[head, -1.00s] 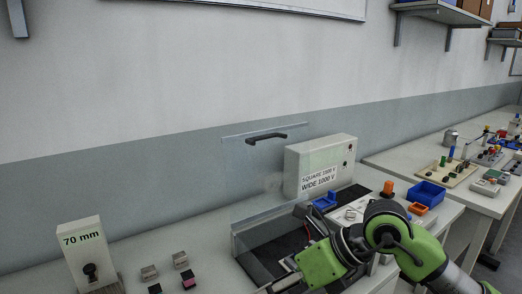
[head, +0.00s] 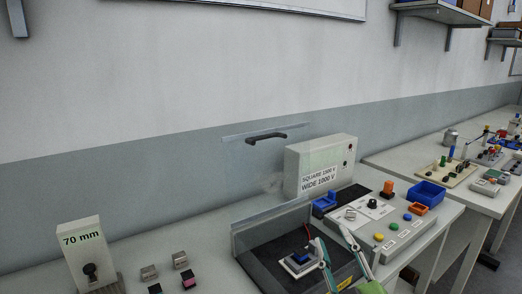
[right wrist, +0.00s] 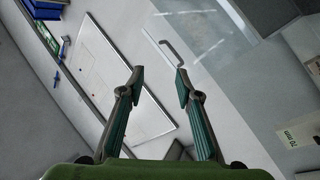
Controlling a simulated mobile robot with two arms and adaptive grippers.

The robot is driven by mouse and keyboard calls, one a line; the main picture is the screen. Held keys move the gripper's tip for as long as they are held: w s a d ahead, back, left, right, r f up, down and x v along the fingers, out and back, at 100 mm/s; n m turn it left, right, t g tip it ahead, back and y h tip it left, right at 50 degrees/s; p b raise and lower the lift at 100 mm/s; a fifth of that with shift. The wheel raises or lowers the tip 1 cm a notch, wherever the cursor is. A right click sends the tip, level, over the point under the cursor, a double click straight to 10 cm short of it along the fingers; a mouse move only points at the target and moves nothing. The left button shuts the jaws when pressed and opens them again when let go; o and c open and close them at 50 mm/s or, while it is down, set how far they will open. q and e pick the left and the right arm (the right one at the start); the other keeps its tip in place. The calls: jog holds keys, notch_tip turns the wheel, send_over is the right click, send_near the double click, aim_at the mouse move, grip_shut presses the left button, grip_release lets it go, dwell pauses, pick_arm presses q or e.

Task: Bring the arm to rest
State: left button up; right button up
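My right gripper (head: 332,239) shows at the bottom of the head view, in front of the test box, with its two fingers pointing up and apart. In the right wrist view the same gripper (right wrist: 160,77) is open with nothing between its fingertips. Beyond them are the wall, a whiteboard (right wrist: 143,117) and the clear lid's dark handle (right wrist: 169,49). Most of my right arm is out of the head view. My left gripper is in neither view.
The test box's clear lid (head: 262,162) stands raised. A small blue and grey block (head: 299,260) sits on the dark bed inside. A grey cabinet (head: 320,164), blue bin (head: 426,194) and 70 mm stand (head: 81,246) are on the bench.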

jog(key=s+d+f+m+g+h, duration=0.1)
jog(key=s+d+f+m+g, duration=0.15)
jog(key=f, duration=0.55)
jog(key=s+d+f+m+g+h, duration=0.1)
jog(key=s+d+f+g, duration=0.1)
jog(key=s+f+g, duration=0.35)
jog(key=s+d+f+m+g+h, duration=0.1)
jog(key=s+d+f+m, duration=0.1)
jog(key=f, duration=0.7)
jog(key=s+a+f+m+g, duration=0.1)
jog(key=s+f+g, duration=0.4)
jog(key=s, duration=0.4)
jog(key=s+f+g, duration=0.3)
jog(key=s+f, duration=0.3)
jog(key=s, duration=0.4)
notch_tip(320, 180, down, 25)
jog(key=s+d+f+g, duration=0.2)
jog(key=s+f, duration=1.5)
jog(key=shift+s+d+f+y, duration=0.2)
jog(key=shift+s+d+y, duration=0.1)
jog(key=shift+s+d, duration=0.1)
